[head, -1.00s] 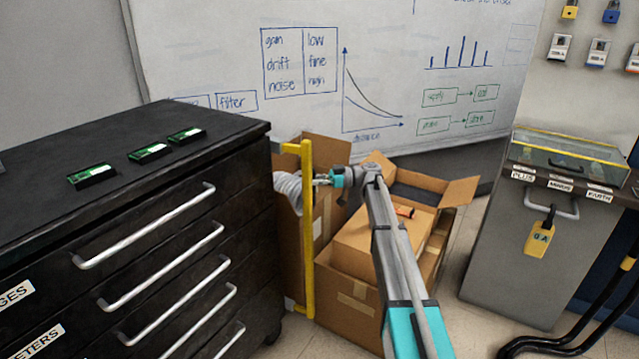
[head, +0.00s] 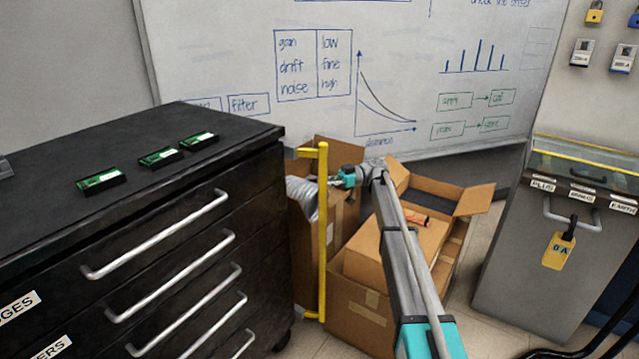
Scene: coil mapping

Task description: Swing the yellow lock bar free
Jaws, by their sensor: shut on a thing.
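The yellow lock bar (head: 323,235) stands upright just off the right front edge of the black drawer cabinet (head: 200,215). Short yellow brackets at its top and bottom run back toward the cabinet side. The bar is clear of the drawer fronts and handles. My gripper (head: 333,182) is at the bar's upper part, on its right side, and is shut on it. The fingertips are small and partly hidden at the bar. My arm reaches up to it from the lower right.
Open cardboard boxes (head: 358,312) stand right of the bar, under and behind my arm. A grey coiled hose (head: 301,197) is behind the bar. Green circuit boards (head: 101,178) lie on the cabinet top. A grey case (head: 518,245) with a yellow tag stands at right.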

